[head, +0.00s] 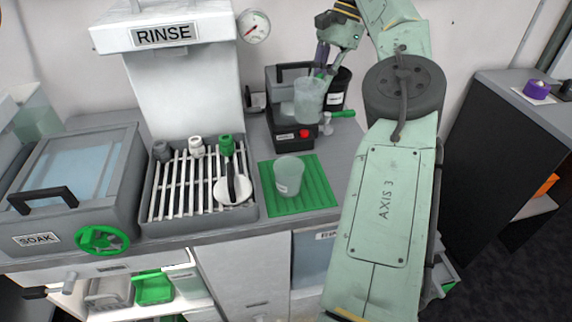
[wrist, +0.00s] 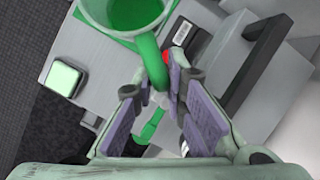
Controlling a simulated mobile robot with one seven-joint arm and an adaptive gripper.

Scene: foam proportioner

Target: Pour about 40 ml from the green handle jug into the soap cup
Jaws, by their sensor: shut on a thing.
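My gripper (head: 325,68) is shut on the green handle of a translucent jug (head: 308,102). The jug is held up in front of the black machine and looks close to upright. In the wrist view the jug (wrist: 97,18) is at the top, and its green handle (wrist: 154,66) runs down between my purple-padded fingers (wrist: 160,105). Green shows inside the jug; I cannot tell whether it is liquid or the mat seen through it. A translucent cup (head: 289,176) with a small label, likely the soap cup, stands upright on the ribbed green mat (head: 312,197), below and left of the jug.
The black machine (head: 284,130) with a red button stands behind the mat, with a dark container (head: 341,82) and a green-handled tap (head: 343,114) beside it. A slatted rack (head: 165,205) with several bottles and a white dish (head: 231,191) is left of the mat.

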